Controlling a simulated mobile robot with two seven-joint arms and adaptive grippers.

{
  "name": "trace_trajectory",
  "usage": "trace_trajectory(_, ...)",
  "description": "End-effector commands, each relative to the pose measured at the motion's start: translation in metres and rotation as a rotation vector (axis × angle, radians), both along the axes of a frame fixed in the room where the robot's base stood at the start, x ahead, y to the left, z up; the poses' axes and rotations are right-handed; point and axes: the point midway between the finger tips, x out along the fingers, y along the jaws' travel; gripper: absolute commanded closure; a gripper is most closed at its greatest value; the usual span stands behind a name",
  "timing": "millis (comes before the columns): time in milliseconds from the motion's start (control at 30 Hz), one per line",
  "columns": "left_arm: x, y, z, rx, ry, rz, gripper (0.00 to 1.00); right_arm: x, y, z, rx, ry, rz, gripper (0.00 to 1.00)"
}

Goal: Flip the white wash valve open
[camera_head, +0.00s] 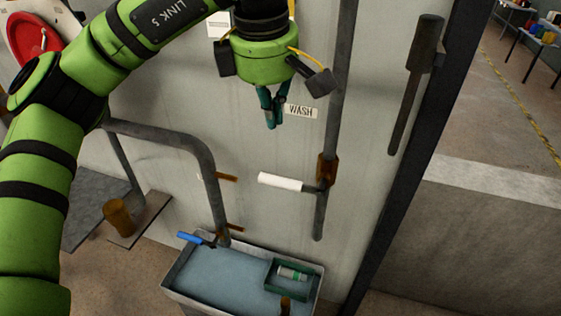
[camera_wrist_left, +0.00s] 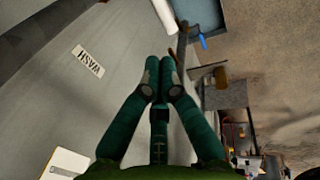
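The white wash valve handle (camera_head: 280,181) sticks out to the left, roughly level, from a brown rusty valve body (camera_head: 327,170) on a vertical grey pipe. It also shows at the top edge of the left wrist view (camera_wrist_left: 165,14). The WASH label (camera_head: 301,111) is on the wall above it. My left gripper (camera_head: 272,124) points down, above the white handle and apart from it, close to the label. Its teal fingers (camera_wrist_left: 160,62) are brought together with nothing between them. My right gripper is not in view.
A bent grey pipe (camera_head: 205,165) stands left of the valve, with a blue handle (camera_head: 189,238) low by the basin. The grey basin (camera_head: 169,280) holds a small green tray (camera_head: 271,283). A dark post (camera_head: 408,150) rises at right.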

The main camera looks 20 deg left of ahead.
Motion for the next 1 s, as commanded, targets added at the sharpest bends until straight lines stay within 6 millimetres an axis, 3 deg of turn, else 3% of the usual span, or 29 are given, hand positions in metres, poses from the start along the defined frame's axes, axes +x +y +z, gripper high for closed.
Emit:
trace_trajectory(267, 0.002, 0.000, -0.010, 0.000, 0.002, 0.001, 1.00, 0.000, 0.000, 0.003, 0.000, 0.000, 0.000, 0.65)
trace_trajectory(733, 0.019, 0.000, -0.100, 0.000, 0.006, -0.001, 1.00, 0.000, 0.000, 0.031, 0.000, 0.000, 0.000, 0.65)
trace_trajectory(1000, 0.026, -0.001, -0.132, 0.000, 0.002, 0.001, 1.00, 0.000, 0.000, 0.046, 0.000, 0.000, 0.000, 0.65)
